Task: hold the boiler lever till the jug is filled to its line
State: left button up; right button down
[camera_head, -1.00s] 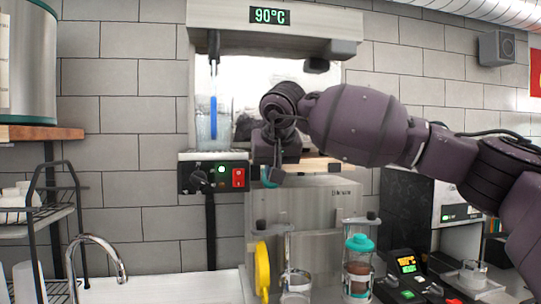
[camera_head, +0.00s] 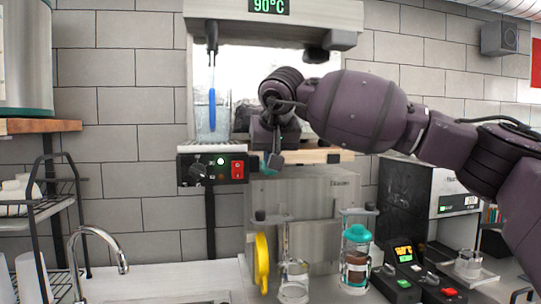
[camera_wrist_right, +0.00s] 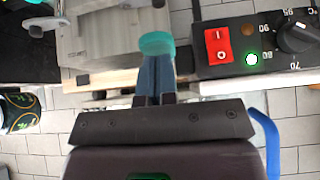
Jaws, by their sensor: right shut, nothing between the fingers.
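The boiler (camera_head: 340,42) hangs on the wall at the top of the head view, with a 90°C display (camera_head: 268,6). A clear jug (camera_head: 204,128) with a blue handle (camera_head: 212,112) stands below its black spout (camera_head: 212,38). The water level and fill line are too small to read. My right gripper (camera_head: 274,161) is right of the jug, pointing down. In the right wrist view its fingers (camera_wrist_right: 154,78) are shut, with a rounded teal piece (camera_wrist_right: 157,44) at their tips. I cannot tell whether this is the lever or whether they touch. My left gripper is out of view.
A control box with a red switch (camera_head: 237,170) and lit green lamp (camera_head: 220,161) is below the jug. A tap (camera_head: 98,232) and rack are left.

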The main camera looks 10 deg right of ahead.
jog(key=shift+r, duration=0.2)
dwell(0.4)
jog(key=b+v, duration=0.1)
jog(key=v, duration=0.9)
jog(key=shift+s+r, duration=0.2)
jog(key=shift+r, duration=0.1)
dwell(1.1)
